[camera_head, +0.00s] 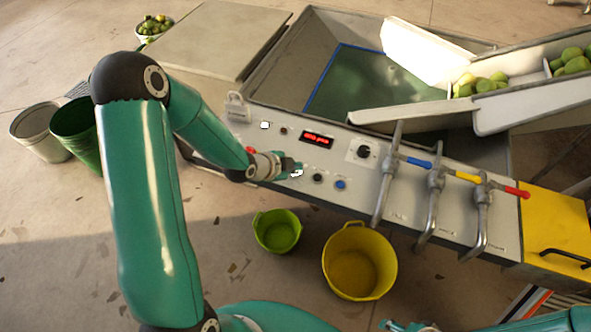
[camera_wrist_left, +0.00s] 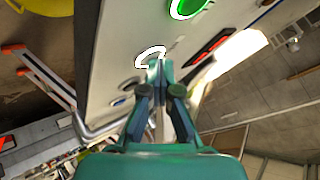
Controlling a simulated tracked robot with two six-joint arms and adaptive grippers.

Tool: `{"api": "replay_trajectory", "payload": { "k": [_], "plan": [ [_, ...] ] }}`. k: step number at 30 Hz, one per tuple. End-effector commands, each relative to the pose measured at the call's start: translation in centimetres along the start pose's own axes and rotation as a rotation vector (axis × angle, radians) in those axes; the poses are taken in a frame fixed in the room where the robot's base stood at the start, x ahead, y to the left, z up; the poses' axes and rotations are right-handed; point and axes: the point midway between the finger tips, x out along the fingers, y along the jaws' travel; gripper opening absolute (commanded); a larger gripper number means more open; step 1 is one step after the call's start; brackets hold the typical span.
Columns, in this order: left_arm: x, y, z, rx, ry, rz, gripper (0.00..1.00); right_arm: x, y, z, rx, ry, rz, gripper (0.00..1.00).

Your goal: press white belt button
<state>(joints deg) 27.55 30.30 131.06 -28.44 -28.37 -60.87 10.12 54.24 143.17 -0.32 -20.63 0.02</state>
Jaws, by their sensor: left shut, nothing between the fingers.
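The white button (camera_head: 297,173) sits in the lower row of the light grey control panel (camera_head: 400,214), left of a black button and a blue one. My left gripper (camera_head: 288,168) is shut and empty, right beside it and partly in front of it. In the left wrist view the white-rimmed button (camera_wrist_left: 148,55) shows at the tips of my shut left fingers (camera_wrist_left: 158,64), which cover part of it. I cannot tell whether they touch. What seems to be my right gripper (camera_head: 398,326) shows only partly at the bottom edge.
A green button (camera_wrist_left: 187,7) is close by on the panel. A red display (camera_head: 317,139) and a knob (camera_head: 363,152) sit above the row. Several pipe valves with coloured handles (camera_head: 435,190) stand to the right. Green (camera_head: 278,232) and yellow (camera_head: 358,270) tubs are below.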

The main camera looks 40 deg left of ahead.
Motion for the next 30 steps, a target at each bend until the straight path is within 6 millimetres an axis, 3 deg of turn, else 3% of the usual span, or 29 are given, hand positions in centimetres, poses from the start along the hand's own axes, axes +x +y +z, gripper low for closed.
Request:
{"api": "replay_trajectory", "payload": {
  "k": [30],
  "plan": [
    [-2.1, -1.6, -1.5, 0.0, 0.0, 0.0, 0.0, -1.4, -0.5, 0.0, 0.0, 0.0, 0.0, 0.64]
  ]
}}
